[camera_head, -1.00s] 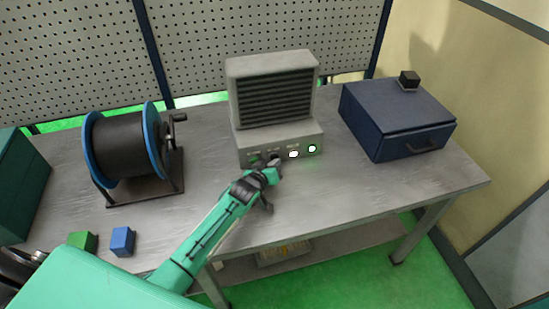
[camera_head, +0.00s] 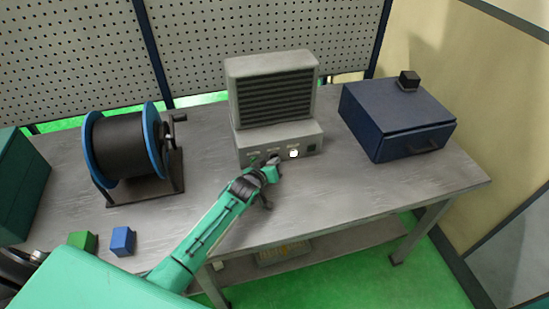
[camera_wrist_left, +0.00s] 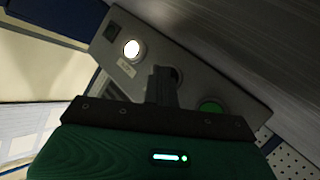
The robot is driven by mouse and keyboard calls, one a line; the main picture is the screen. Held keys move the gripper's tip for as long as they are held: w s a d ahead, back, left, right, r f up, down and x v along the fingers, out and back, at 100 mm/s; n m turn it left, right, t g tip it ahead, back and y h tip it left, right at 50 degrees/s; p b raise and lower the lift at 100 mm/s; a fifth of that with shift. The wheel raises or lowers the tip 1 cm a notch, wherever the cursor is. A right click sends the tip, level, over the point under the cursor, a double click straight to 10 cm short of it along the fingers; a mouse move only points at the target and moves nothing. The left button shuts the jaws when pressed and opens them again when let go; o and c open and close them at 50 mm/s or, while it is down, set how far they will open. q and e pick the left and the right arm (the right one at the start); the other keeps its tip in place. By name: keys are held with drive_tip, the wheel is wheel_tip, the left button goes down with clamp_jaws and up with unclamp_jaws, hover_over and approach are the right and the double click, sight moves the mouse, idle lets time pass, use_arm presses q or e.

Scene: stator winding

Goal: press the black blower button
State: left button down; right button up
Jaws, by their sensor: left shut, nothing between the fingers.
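The grey blower (camera_head: 270,90) stands at the back middle of the table, with a sloped front panel (camera_head: 306,141). The panel carries a green button (camera_wrist_left: 210,104), a black button (camera_wrist_left: 176,76), a lit white button (camera_head: 294,154) and a small dark square lamp (camera_head: 312,149) at its right end. The white button also shows in the wrist view (camera_wrist_left: 132,48). My left gripper (camera_head: 276,160) is shut and empty, its fingertips (camera_wrist_left: 160,72) at the black button and partly hiding it. I cannot tell if they touch it. My right gripper is not in view.
A black spool with blue flanges (camera_head: 125,145) stands to the left. Green (camera_head: 82,242) and blue (camera_head: 122,241) blocks lie at the front left. The table's front right is clear.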

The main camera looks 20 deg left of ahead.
use_arm(q)
drive_tip(key=shift+s, duration=0.1)
drive_tip(key=shift+s+d+p, duration=0.4)
drive_tip(key=shift+s+p, duration=0.1)
drive_tip(key=shift+s, duration=0.05)
drive_tip(key=shift+s+d, duration=0.2)
drive_tip(key=shift+s+d+p, duration=0.6)
drive_tip(key=shift+s, duration=0.35)
drive_tip(key=shift+s+d+p, duration=0.6)
drive_tip(key=shift+s, duration=0.3)
